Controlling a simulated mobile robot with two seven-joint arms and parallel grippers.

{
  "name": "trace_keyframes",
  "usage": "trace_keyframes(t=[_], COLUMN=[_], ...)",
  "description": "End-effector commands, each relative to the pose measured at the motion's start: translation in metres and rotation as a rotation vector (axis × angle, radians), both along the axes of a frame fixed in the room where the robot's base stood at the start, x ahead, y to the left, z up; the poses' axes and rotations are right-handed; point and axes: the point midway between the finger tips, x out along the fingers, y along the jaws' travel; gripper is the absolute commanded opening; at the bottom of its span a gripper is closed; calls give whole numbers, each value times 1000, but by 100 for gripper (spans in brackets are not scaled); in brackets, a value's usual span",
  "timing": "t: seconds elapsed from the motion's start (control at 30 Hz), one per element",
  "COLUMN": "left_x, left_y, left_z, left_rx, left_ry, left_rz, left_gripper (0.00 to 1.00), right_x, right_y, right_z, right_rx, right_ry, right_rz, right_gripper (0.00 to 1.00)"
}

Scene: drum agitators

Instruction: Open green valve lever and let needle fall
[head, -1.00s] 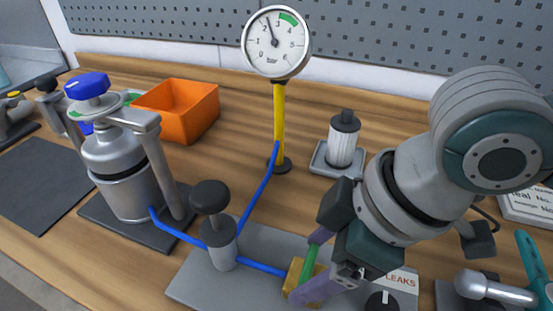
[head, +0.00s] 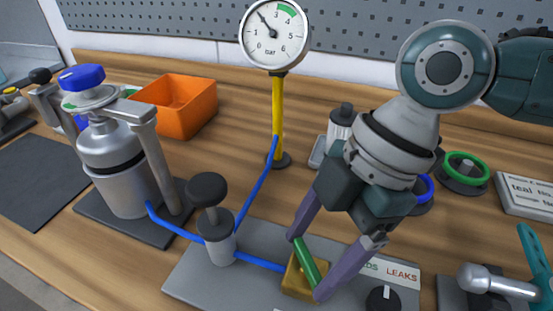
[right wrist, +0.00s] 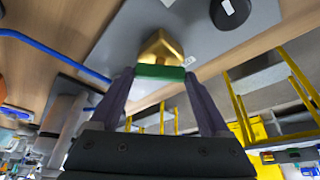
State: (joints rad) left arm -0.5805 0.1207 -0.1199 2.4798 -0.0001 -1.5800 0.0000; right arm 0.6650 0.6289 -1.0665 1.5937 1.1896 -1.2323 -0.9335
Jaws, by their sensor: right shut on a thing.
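The brass valve (head: 294,284) sits on the grey plate. Its green lever (head: 307,262) slants from upper left to lower right in the head view. My right gripper (head: 305,267) is shut on the lever, with one purple finger at each end; the right wrist view also shows the green lever (right wrist: 160,72) between the fingertips. The round pressure gauge (head: 274,35) stands on a yellow post, its needle pointing to the upper left, short of the green band. My left gripper is not in view.
A dark-knobbed valve (head: 215,215) stands left of the brass valve, joined by blue hose. A steel vessel (head: 118,165) and an orange bin (head: 180,106) are further left. A black knob (head: 383,298) and a teal-handled fitting (head: 500,284) lie to the right.

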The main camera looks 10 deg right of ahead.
Motion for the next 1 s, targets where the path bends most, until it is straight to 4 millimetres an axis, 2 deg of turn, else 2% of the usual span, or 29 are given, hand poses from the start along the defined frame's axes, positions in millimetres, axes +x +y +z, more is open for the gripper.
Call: trace_keyframes(t=[0.6,1.0], left_x=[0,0], left_y=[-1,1], left_z=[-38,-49], left_rx=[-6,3], left_ry=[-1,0], left_rz=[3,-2], left_gripper=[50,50], right_x=[4,4], right_y=[3,3], right_z=[-2,0], right_rx=[3,2], right_ry=[-4,-2], right_rz=[555,745], right_gripper=[24,24])
